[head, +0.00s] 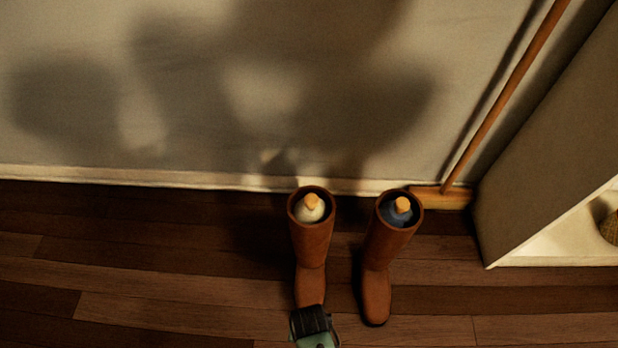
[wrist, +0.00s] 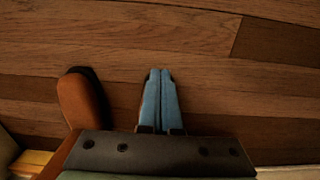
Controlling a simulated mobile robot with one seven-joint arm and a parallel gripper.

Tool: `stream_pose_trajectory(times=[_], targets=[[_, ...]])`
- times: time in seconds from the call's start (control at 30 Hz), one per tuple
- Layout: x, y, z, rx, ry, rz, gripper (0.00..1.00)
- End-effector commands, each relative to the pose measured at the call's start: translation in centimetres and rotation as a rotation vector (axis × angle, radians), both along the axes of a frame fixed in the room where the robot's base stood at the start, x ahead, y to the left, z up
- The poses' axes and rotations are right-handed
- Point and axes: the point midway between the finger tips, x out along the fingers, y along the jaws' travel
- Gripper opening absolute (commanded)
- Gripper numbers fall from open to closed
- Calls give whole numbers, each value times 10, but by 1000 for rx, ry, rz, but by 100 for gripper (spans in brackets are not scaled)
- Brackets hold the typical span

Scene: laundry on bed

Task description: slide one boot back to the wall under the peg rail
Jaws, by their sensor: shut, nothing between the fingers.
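Two tall brown boots stand upright side by side on the floor near the wall (head: 80,100), toes toward me. The left boot (head: 312,245) holds a cream item with an orange top; the right boot (head: 378,265) holds a dark blue one. My gripper (head: 312,325) is at the left boot's toe in the head view, covering its tip. In the wrist view its blue fingers (wrist: 160,75) are together and empty. A boot, seemingly the right one (wrist: 83,100), shows left of them. The other boot is hidden there, so I cannot tell whether I touch it. The peg rail is out of view.
A broom (head: 500,100) leans on the wall, its head (head: 440,198) on the floor just right of the boots. A pale cabinet (head: 540,140) stands further right. Dark wooden floor (head: 130,270) is clear on the left. A pale skirting board runs along the wall.

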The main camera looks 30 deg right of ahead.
Motion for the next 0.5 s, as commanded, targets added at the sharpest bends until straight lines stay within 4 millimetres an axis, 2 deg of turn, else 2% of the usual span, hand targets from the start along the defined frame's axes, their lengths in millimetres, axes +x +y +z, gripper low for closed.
stream_pose_trajectory(times=[0.5], targets=[[1,0,-82,0,-2,1,0]])
